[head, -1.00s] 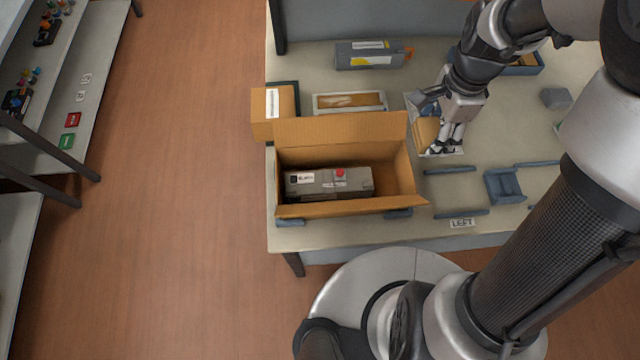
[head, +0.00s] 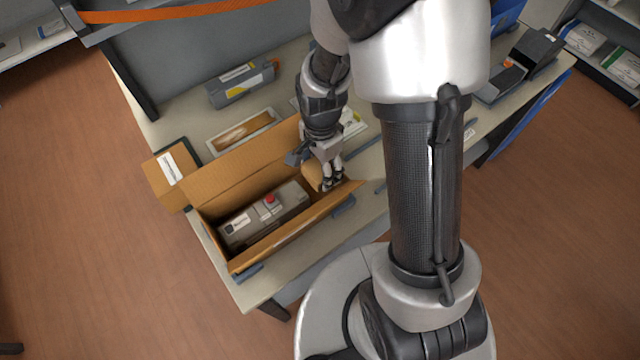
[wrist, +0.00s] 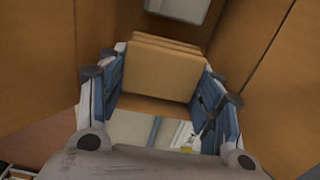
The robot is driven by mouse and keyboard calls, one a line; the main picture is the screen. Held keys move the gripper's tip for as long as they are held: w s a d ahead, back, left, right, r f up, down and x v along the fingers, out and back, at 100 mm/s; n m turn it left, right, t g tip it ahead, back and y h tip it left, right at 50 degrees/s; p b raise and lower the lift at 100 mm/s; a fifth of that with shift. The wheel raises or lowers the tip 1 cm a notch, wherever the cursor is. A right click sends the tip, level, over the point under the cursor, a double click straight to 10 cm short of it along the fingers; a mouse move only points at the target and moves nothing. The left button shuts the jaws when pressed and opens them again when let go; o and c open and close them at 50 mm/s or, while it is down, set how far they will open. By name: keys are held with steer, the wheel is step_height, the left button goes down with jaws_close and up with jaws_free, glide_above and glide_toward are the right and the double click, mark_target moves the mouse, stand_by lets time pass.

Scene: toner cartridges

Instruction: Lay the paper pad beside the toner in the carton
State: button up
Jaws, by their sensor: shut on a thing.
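The open carton (head: 275,240) stands on the table, its flaps up. The grey toner (head: 264,214) with a red cap lies inside, toward the carton's left part; a grey piece of it shows at the top of the wrist view (wrist: 178,9). My gripper (head: 332,182) is at the carton's right end and is shut on the brown, layered paper pad (head: 314,174). In the wrist view the pad (wrist: 152,72) sits between both fingers, with carton walls on either side. How deep the pad is in the carton I cannot tell.
A small closed box (head: 170,177) stands left of the carton. A tray with a brown pad (head: 243,132) and a grey cartridge (head: 241,86) lie behind it. Blue-grey rails (head: 343,206) border the carton at the front. My arm hides the table's right side.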

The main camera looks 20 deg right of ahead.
mark_target(321, 181)
steer(key=shift+f+b, duration=1)
steer(key=shift+f, duration=2.35)
steer(key=shift+f, duration=0.2)
steer(key=o, duration=0.7)
